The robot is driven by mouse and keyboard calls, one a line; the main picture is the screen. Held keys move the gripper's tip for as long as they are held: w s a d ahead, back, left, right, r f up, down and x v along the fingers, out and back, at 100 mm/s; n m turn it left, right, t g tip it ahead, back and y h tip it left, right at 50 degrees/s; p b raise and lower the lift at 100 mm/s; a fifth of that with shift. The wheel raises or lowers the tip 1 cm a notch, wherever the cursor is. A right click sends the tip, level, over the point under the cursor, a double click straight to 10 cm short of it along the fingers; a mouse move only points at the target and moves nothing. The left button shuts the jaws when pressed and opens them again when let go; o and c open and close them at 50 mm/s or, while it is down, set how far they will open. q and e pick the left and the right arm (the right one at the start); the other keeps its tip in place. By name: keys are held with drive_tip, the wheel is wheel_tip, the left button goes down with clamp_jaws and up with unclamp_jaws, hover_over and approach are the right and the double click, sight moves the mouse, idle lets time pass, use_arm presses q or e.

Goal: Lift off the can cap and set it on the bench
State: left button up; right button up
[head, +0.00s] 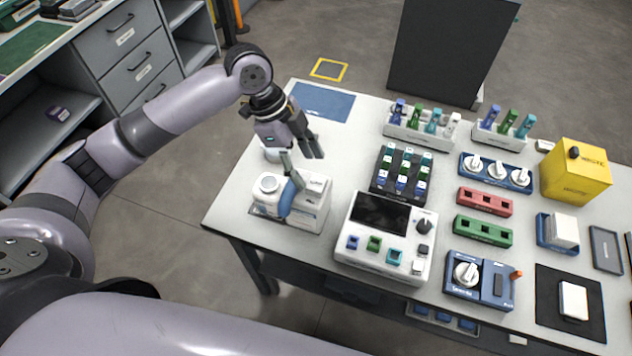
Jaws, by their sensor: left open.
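My left gripper (304,158) hangs over the left part of the bench (240,185), fingers pointing down and apart, with nothing seen between them. A white box-shaped unit (308,212) with a round light cap (268,183) on top and a blue curved part (287,199) stands just below and in front of the gripper. A small white round thing (272,155) stands behind that unit, partly hidden by the gripper. I cannot tell for sure which of these is the can. No cap is seen lying loose on the bench. My right gripper is out of view.
A blue mat (322,103) lies at the bench's back left, clear. A white device with a dark screen (383,213) and a dark rack (401,175) stand to the right. Farther right are a yellow bin (576,172) and coloured blocks. Bare bench lies left of the white unit.

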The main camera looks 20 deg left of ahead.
sight(315, 183)
use_arm(q)
drive_tip(key=p+x, duration=0.1)
drive_tip(key=x, duration=0.2)
drive_tip(key=shift+s+d+f, duration=0.15)
drive_tip(key=shift+d+f, duration=0.15)
drive_tip(key=shift+d, duration=0.05)
drive_tip(key=shift+d+f, duration=0.15)
drive_tip(key=shift+f, duration=0.35)
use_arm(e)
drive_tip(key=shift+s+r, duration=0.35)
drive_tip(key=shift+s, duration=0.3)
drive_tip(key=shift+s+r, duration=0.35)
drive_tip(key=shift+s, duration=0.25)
use_arm(q)
drive_tip(key=shift+c, duration=0.4)
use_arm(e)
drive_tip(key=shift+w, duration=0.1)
use_arm(q)
drive_tip(key=shift+c, duration=1.4)
drive_tip(key=c, duration=0.6)
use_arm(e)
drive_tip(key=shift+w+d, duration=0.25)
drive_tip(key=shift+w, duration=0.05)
